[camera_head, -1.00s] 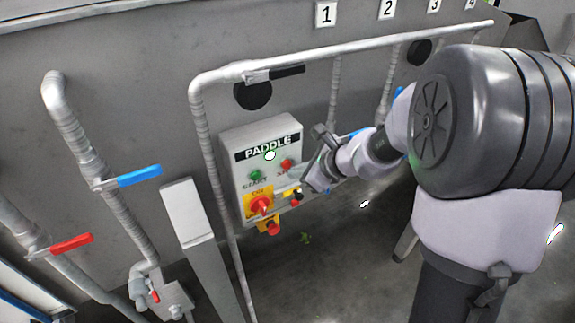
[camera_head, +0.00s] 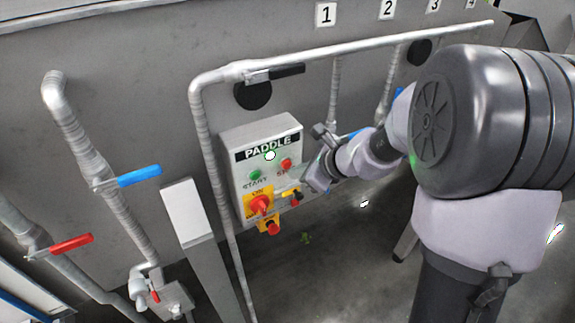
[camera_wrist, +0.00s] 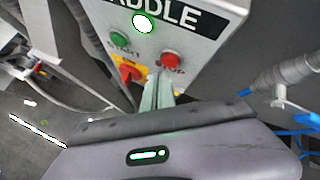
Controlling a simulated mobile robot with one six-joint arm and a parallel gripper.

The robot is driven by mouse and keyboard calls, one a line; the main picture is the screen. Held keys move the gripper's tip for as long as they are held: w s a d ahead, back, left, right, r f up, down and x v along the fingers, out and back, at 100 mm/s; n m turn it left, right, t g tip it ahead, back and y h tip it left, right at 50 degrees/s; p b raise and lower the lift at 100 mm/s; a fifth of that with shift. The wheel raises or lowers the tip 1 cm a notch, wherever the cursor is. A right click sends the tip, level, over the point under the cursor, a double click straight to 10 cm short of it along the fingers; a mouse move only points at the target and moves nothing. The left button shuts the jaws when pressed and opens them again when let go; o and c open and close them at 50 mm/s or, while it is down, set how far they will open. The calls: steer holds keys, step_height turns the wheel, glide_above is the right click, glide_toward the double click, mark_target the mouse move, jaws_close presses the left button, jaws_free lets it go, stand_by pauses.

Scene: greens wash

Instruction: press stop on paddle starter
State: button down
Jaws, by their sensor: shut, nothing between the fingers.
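The paddle starter (camera_head: 240,185) is a light grey box with a black PADDLE label, mounted in front of the grey tank wall. Its red stop button (camera_head: 286,164) is at the upper right, beside the green start button (camera_head: 255,175). In the wrist view the stop button (camera_wrist: 171,60) is fully visible, above its partly covered label. My gripper (camera_head: 286,186) is shut and empty. In the wrist view its fingertips (camera_wrist: 158,77) point at the box face just below and left of the stop button. I cannot tell whether they touch the box.
A red rotary switch (camera_head: 260,205) on a yellow plate is at the box's lower left, with small red knobs below and beside it. A grey pipe (camera_head: 213,160) runs down the box's left side and across above it. A grey post (camera_head: 195,235) stands at front left.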

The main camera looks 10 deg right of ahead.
stand_by(0.4)
steer(key=shift+w+a, duration=0.15)
steer(key=shift+w, duration=0.25)
steer(key=shift+w+a, duration=0.1)
steer(key=shift+w, duration=0.35)
stand_by(0.8)
steer(key=shift+s, duration=0.15)
steer(key=shift+s+d+b, duration=0.25)
steer(key=shift+s+b, duration=0.1)
steer(key=shift+s, duration=0.35)
steer(key=shift+s+d+b, duration=0.2)
steer(key=shift+s+d, duration=0.05)
steer(key=shift+s, duration=0.55)
steer(key=shift+s+d+b, duration=0.25)
steer(key=shift+s, duration=0.55)
steer(key=shift+s+d+b, duration=0.2)
steer(key=shift+s+d, duration=0.05)
steer(key=shift+s, duration=0.55)
